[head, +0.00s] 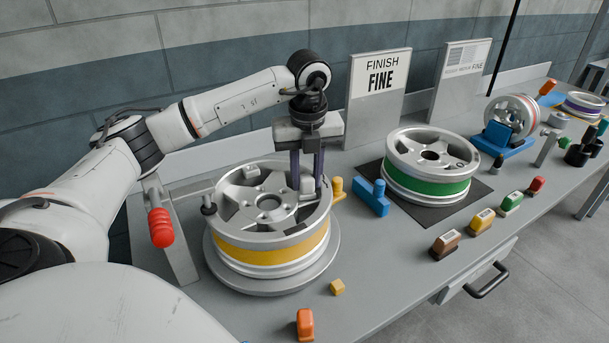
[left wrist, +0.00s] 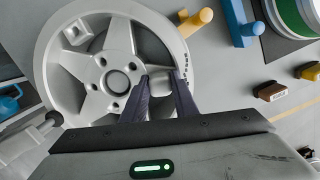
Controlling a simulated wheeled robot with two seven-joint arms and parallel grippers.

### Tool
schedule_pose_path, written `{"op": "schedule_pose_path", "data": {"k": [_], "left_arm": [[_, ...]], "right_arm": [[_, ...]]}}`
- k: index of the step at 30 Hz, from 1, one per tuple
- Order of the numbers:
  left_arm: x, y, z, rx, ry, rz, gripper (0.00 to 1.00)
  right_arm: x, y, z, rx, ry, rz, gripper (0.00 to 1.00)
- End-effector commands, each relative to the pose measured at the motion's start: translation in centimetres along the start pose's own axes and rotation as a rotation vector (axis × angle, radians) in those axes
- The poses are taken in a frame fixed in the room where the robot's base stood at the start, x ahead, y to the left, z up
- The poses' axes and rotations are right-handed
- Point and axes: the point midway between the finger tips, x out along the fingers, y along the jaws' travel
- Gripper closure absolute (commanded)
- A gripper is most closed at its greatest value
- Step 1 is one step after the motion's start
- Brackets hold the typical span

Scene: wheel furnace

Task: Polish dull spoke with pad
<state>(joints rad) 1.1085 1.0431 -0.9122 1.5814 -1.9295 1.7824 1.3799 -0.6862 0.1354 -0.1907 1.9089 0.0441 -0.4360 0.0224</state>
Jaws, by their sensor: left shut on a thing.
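The wheel with the yellow band (head: 270,255) lies flat on a round turntable (head: 325,270), its spokes facing up. My left gripper (head: 306,192) points down over the wheel's right side, shut on a small light-grey block, seemingly the pad (left wrist: 160,79). The pad is at a spoke near the rim; whether it touches the spoke is unclear. The wheel's face also shows in the left wrist view (left wrist: 115,42), with the left gripper's dark fingers (left wrist: 160,88) hiding part of it. I cannot tell which spoke is dull. My right gripper is not in view.
A red-handled lever (head: 160,227) stands left of the wheel. Yellow (head: 338,187) and blue (head: 371,197) pieces stand on its right, before a green-banded wheel (head: 430,187). A "FINISH FINE" sign (head: 380,84) stands behind. Several coloured blocks, including a brown one (head: 444,243), line the front edge.

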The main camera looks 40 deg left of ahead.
Motion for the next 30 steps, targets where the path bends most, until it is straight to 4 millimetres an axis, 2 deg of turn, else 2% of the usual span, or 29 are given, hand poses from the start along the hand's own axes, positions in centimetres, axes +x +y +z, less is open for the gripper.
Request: {"op": "schedule_pose_path", "data": {"k": [5, 15, 25, 30], "left_arm": [[0.1, -0.4, -0.1, 0.002, 0.0, -0.003, 0.92], [0.1, 0.8, -0.1, 0.002, 0.001, 0.001, 0.92], [-0.1, -0.5, 0.0, 0.001, 0.0, -0.001, 0.92], [-0.1, 0.0, 0.0, 0.001, -0.001, -0.002, 0.92]], "right_arm": [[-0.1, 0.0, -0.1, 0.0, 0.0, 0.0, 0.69], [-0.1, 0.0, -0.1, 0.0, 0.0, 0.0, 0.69], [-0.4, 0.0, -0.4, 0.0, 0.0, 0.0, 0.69], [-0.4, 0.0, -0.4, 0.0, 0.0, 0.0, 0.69]]}}
